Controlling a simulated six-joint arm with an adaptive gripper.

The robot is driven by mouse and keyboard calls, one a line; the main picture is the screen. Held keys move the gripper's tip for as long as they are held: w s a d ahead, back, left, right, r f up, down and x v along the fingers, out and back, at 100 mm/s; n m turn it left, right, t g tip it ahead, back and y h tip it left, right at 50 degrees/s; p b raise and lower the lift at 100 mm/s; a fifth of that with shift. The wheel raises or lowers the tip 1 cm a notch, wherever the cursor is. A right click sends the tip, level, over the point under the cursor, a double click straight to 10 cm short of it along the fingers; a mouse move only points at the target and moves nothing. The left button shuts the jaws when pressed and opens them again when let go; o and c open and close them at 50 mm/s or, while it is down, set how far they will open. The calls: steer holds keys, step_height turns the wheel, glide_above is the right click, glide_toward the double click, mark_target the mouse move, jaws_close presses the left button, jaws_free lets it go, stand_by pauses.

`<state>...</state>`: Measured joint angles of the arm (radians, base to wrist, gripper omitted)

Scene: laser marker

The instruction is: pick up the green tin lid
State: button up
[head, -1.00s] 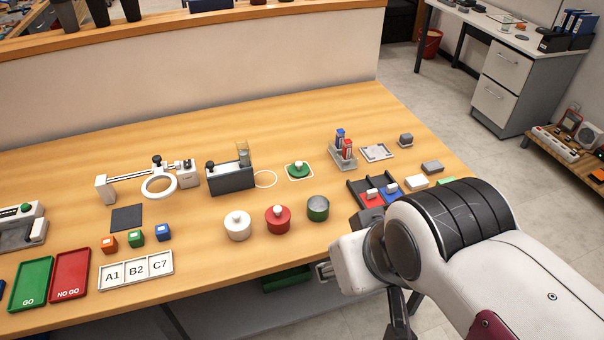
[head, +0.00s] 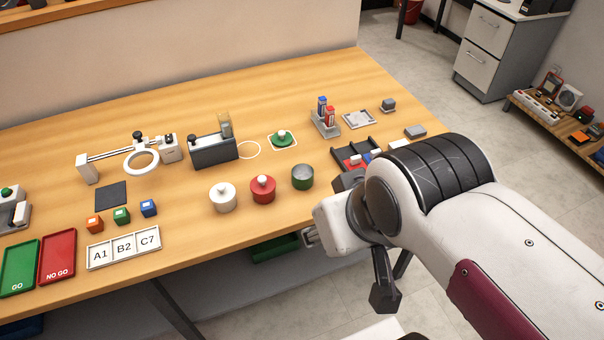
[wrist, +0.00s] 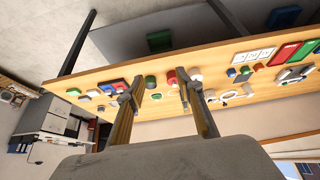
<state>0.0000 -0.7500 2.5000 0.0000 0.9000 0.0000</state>
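The green tin lid (head: 281,139), a flat green disc with a pale knob, lies inside a white outline on the table, behind the tins. The open green tin (head: 302,177) stands in front of it, showing a grey inside. My gripper (wrist: 155,90) is open and empty, its two fingers spread apart in the wrist view. It is off the table's front edge, well to the right of and nearer than the lid. In the head view my wrist hides much of it. The lid is too small to make out clearly in the wrist view.
Red (head: 263,190) and white (head: 222,198) lidded tins stand left of the green tin. A grey box device (head: 213,150) is left of the lid. A marker holder (head: 325,122) and a dark divided tray (head: 368,152) are to its right. Bare table surrounds the lid.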

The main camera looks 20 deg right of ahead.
stand_by(0.3)
steer(key=o, duration=0.8)
